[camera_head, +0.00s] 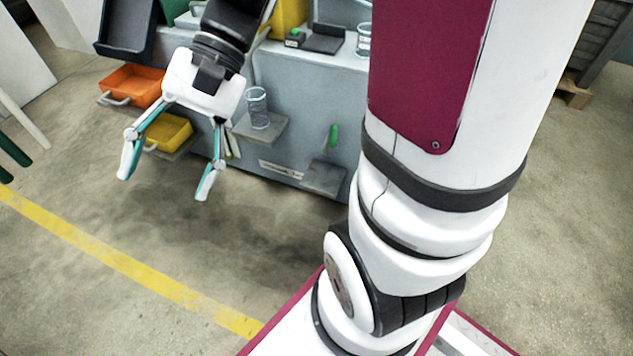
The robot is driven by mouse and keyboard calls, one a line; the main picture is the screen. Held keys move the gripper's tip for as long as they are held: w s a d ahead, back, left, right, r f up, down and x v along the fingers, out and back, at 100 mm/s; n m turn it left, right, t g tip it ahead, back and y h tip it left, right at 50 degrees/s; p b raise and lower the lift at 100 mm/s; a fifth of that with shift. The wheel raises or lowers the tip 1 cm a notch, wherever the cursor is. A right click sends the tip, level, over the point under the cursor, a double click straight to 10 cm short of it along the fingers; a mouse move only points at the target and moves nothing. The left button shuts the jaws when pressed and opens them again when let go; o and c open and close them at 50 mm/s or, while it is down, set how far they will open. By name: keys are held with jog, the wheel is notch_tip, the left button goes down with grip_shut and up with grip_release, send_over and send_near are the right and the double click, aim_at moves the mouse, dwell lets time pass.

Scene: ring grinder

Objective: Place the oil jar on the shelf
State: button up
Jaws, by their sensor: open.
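My gripper (166,178) hangs at the upper left in front of the grey workstation, with its two fingers spread wide and nothing between them. A clear glass jar (258,104) stands upright on a small grey shelf (268,132) on the workstation's front, just right of my gripper. Another clear glass jar (363,42) stands on the workstation's top and is partly hidden by my arm. I cannot tell from their looks which one is the oil jar. A lower grey ledge (324,178) with a green item above it looks empty.
An orange bin (132,84) and a yellow bin (170,131) are at the workstation's left, behind my gripper. A small dark device (322,40) sits on the top. The floor (215,240) in front is clear, with a yellow line (120,258). My arm blocks the right.

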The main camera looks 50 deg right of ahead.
jog(key=s+d+r+n+t+h, duration=0.1)
jog(key=s+d+n+h, duration=0.2)
jog(key=s, duration=0.5)
jog(key=s+d+n+h, duration=0.3)
jog(key=s+d+h, duration=0.2)
jog(key=s+h, duration=0.2)
jog(key=shift+s+d+r+t, duration=0.4)
jog(key=shift+s, duration=0.25)
